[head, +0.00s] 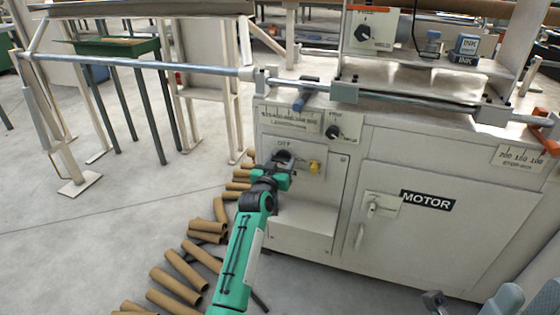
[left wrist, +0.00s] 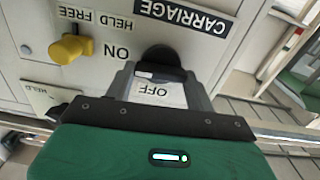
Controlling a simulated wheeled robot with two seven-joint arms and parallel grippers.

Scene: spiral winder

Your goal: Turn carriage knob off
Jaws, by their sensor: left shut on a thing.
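The black carriage knob (left wrist: 162,58) is on the winder's pale front panel, beside the CARRIAGE label (left wrist: 185,14) and between ON and OFF markings in the left wrist view. My left gripper (left wrist: 160,82) is shut on the knob, with one grey finger on each side of it. In the head view my left gripper (head: 277,172) reaches the panel just below the OFF label (head: 284,143) and hides much of the knob. I cannot tell which way the knob points. My right gripper is not in view.
A yellow knob (head: 314,167) sits close to the right of my left gripper. Another black knob (head: 333,132) is above it. The motor door (head: 420,240) with its switch is further right. Cardboard tubes (head: 185,270) lie on the floor at left.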

